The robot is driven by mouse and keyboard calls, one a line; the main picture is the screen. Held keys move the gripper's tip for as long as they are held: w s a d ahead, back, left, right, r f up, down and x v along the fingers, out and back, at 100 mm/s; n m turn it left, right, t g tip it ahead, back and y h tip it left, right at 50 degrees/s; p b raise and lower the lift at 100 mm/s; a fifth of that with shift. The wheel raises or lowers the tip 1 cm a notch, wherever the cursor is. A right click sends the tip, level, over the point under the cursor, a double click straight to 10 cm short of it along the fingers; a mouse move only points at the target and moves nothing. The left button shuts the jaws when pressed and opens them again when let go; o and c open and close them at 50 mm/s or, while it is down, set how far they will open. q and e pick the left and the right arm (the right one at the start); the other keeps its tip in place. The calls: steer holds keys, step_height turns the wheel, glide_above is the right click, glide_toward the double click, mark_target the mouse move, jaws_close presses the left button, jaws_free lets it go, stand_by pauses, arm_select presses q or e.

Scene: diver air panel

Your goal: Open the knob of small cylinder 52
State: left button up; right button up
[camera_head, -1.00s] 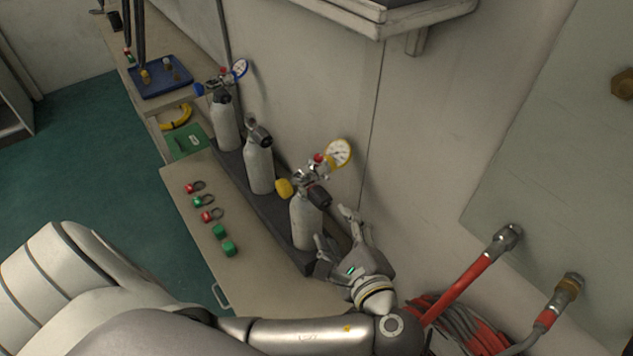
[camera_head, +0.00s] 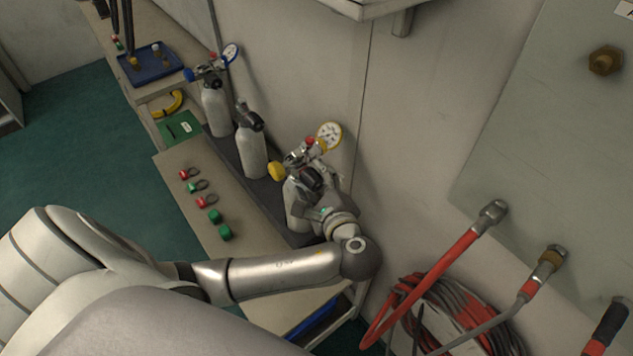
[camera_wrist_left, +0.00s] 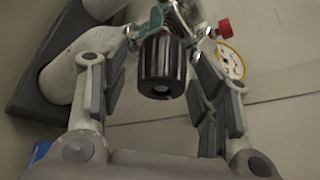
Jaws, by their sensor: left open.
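Three small grey cylinders stand in a row on a dark rack; no number is legible on any. My left gripper (camera_head: 315,188) is at this cylinder's black knob, partly covering the cylinder. In the left wrist view, the ribbed black knob (camera_wrist_left: 162,68) sits between the open fingers of the left gripper (camera_wrist_left: 163,85), with gaps at both sides. My right gripper is not in view.
The middle cylinder (camera_head: 251,152) and the far cylinder (camera_head: 215,110) stand behind. Red and green fittings (camera_head: 207,202) lie on the bench (camera_head: 237,250) to the left. The wall is close on the right, with red hoses (camera_head: 437,275) hanging at a panel.

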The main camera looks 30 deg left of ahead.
arm_select(q)
steer(key=shift+c, duration=0.4)
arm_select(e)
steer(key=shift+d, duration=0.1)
arm_select(q)
steer(key=c, duration=0.9)
steer(key=shift+c, duration=0.2)
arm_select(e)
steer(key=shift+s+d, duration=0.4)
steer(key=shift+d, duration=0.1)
arm_select(q)
steer(key=shift+f+n+t, duration=0.1)
steer(key=shift+n+t, duration=0.3)
steer(key=shift+n, duration=0.3)
steer(key=shift+n+t+b, duration=0.3)
steer(key=shift+n+b, duration=0.25)
steer(key=shift+n, duration=0.05)
steer(key=shift+n+t+y+b, duration=0.3)
steer(key=shift+n+t+b, duration=0.2)
steer(key=shift+n+b, duration=1)
steer(key=shift+b, duration=0.05)
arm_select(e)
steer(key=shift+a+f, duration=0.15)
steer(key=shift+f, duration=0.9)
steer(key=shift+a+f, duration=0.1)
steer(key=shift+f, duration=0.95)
